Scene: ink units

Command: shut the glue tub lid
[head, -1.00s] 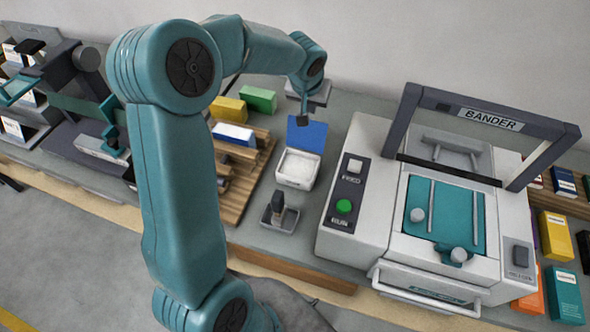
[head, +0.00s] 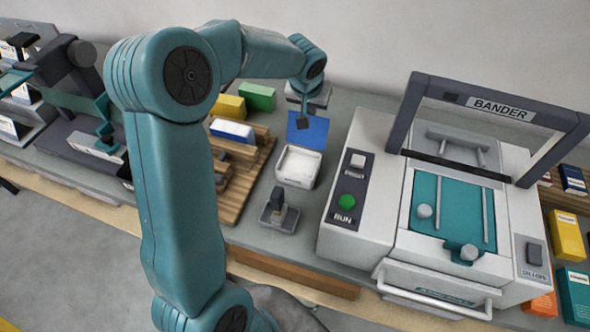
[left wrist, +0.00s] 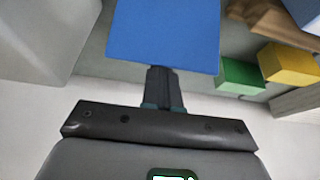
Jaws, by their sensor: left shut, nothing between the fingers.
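The glue tub (head: 297,168) is a small white box with pale contents, standing on the bench left of the banding machine. Its blue lid (head: 316,131) stands open, raised at the tub's far edge. My left gripper (head: 304,121) is shut and empty, pointing down at the lid's upper part in the head view. In the left wrist view the shut fingers (left wrist: 163,82) reach the edge of the blue lid (left wrist: 165,30); I cannot tell whether they touch it. My right gripper is not in view.
The banding machine (head: 365,235) stands close on the right of the tub. A small grey holder (head: 279,217) stands in front of it. A wooden rack (head: 235,205) is to the left, with yellow (head: 231,107) and green (head: 258,96) blocks behind it.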

